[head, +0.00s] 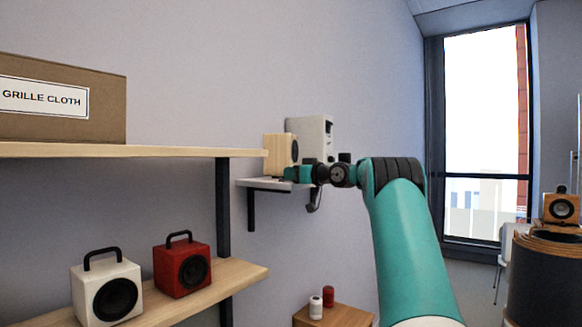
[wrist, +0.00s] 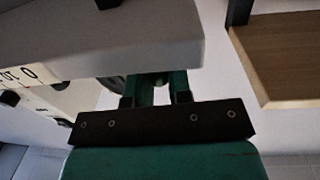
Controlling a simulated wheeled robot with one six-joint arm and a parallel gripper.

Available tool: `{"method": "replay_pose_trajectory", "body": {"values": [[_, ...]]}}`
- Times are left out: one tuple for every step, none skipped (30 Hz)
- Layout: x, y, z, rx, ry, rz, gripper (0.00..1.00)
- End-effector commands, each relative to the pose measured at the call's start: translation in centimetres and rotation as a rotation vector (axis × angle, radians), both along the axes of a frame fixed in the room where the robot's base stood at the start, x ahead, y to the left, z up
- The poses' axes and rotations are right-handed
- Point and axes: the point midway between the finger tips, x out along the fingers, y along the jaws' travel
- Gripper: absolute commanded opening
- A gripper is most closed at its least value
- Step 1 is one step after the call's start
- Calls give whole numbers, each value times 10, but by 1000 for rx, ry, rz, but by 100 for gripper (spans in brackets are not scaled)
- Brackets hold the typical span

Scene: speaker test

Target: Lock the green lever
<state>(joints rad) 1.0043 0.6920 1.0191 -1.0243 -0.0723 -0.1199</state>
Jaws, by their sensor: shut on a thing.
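My gripper (wrist: 160,88) is at the wall shelf, with its fingers reaching past the shelf's edge. In the head view my gripper (head: 298,174) is small, in front of the grey device (head: 312,138). It is shut on a small green part between the fingers, which I take to be the green lever (wrist: 160,79). Most of the lever is hidden by the fingers, so I cannot tell its angle.
The wall shelf (head: 262,184) also holds a wooden speaker (head: 279,150). Wooden shelving at the left carries a box labelled GRILLE CLOTH (head: 62,122), a white speaker (head: 88,279) and a red speaker (head: 170,265). A wooden shelf end (wrist: 290,55) shows at the right in the wrist view.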

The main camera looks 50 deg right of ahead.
Motion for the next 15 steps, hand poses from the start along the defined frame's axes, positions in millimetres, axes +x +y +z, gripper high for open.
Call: {"method": "replay_pose_trajectory", "body": {"values": [[0, -2, 4, 0, -2, 16, 0], [0, -3, 4, 0, -1, 25, 0], [0, -3, 3, -1, -2, 38, 0], [0, -3, 3, -1, -2, 45, 0], [0, -3, 3, -1, -1, 52, 0], [1, -3, 2, -1, -1, 60, 0], [1, -3, 2, -1, -1, 65, 0], [1, -3, 2, -1, -2, 68, 0], [1, -3, 2, -2, -2, 72, 0], [1, -3, 2, -2, -2, 74, 0], [1, -3, 1, -2, -2, 75, 0], [1, -3, 1, -2, -2, 77, 0], [1, -3, 1, -2, -2, 77, 0], [1, -3, 1, -2, -3, 78, 0], [1, -3, 1, -2, -3, 77, 0]]}}
